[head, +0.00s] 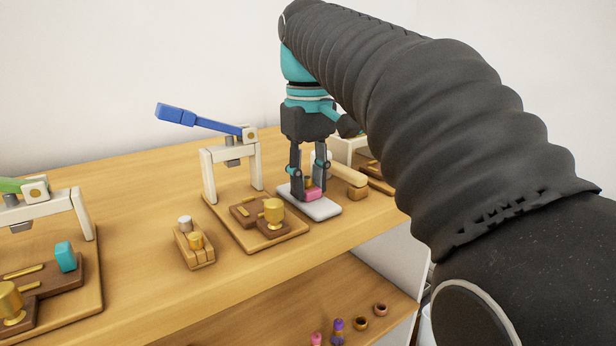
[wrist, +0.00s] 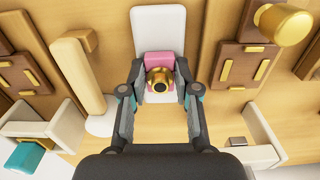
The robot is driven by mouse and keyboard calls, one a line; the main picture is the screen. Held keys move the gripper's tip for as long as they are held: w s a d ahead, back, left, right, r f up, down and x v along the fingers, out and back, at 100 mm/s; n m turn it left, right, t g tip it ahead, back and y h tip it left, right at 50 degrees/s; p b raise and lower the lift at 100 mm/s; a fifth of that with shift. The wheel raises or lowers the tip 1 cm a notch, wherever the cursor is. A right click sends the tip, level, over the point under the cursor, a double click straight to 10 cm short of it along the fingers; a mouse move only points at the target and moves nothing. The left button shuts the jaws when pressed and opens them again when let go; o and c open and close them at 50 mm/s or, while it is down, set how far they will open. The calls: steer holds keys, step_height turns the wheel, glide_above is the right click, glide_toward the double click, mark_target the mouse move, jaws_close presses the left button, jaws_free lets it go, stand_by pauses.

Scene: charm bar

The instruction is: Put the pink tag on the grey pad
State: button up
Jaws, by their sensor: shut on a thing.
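The pink tag (head: 314,195) is between the fingertips of my gripper (head: 308,188), which is shut on it. In the wrist view the tag (wrist: 158,58) shows between the fingers (wrist: 157,85), with a gold round piece (wrist: 160,79) on its near side. The grey pad (head: 322,210), pale and flat, lies under the tag. It also shows in the wrist view (wrist: 158,25), extending beyond the tag. The tag is at or just above the pad's surface; I cannot tell whether they touch.
A press with a blue lever (head: 180,115) stands left of the pad, with a gold knob (head: 273,210) on its base. A cream bar (head: 348,172) lies close on the right. A small wooden block with pegs (head: 195,250) stands front left. A lower shelf (head: 290,305) holds small pieces.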

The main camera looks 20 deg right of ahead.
steer(key=o, duration=1.1)
steer(key=shift+o, duration=0.2)
steer(key=shift+r, duration=0.1)
steer(key=shift+r, duration=3.65)
